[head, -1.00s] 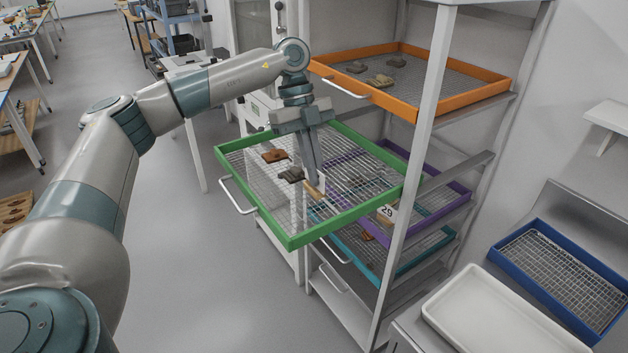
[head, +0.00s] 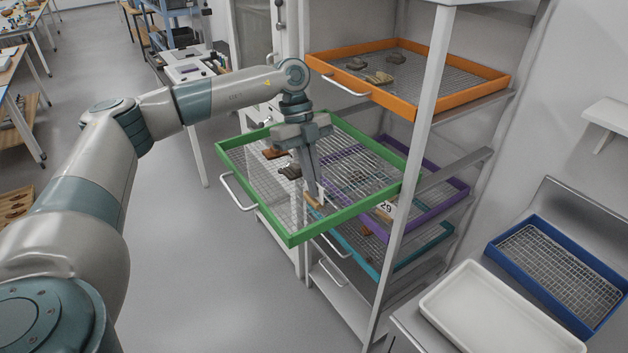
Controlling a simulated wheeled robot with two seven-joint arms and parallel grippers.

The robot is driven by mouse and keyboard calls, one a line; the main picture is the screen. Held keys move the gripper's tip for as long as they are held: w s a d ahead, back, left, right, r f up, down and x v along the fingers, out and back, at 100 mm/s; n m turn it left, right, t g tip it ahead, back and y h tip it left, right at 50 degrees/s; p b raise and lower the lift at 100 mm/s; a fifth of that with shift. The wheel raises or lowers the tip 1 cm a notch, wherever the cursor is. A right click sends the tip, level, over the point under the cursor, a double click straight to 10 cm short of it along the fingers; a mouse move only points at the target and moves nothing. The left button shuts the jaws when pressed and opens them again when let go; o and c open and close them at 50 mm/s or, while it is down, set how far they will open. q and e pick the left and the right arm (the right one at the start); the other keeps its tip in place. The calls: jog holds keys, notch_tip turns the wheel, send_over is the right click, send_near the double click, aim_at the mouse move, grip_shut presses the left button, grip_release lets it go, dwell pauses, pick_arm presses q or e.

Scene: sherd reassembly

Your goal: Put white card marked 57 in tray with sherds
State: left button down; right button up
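My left gripper (head: 314,190) points down over the green-rimmed mesh tray (head: 345,222), which sticks out from the rack. Its fingers look close together near a tan sherd (head: 313,201); whether they are parted or hold something is too small to tell. A reddish-brown sherd (head: 273,154) and a dark sherd (head: 290,172) lie in the same tray, left of the gripper. A white card marked 29 (head: 385,208) shows by the tray's right side, seemingly at a lower level. No card with a readable 57 shows. My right gripper is out of view.
An orange tray (head: 410,106) with several sherds sits above on the rack. Purple (head: 452,203) and teal (head: 428,250) trays sit below. A rack post (head: 424,140) stands close right of the green tray. A white tray (head: 500,318) and blue tray (head: 590,328) lie at lower right.

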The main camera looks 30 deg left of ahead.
pick_arm(q)
jog(key=c, duration=2)
grip_release()
jog(key=shift+c, duration=0.2)
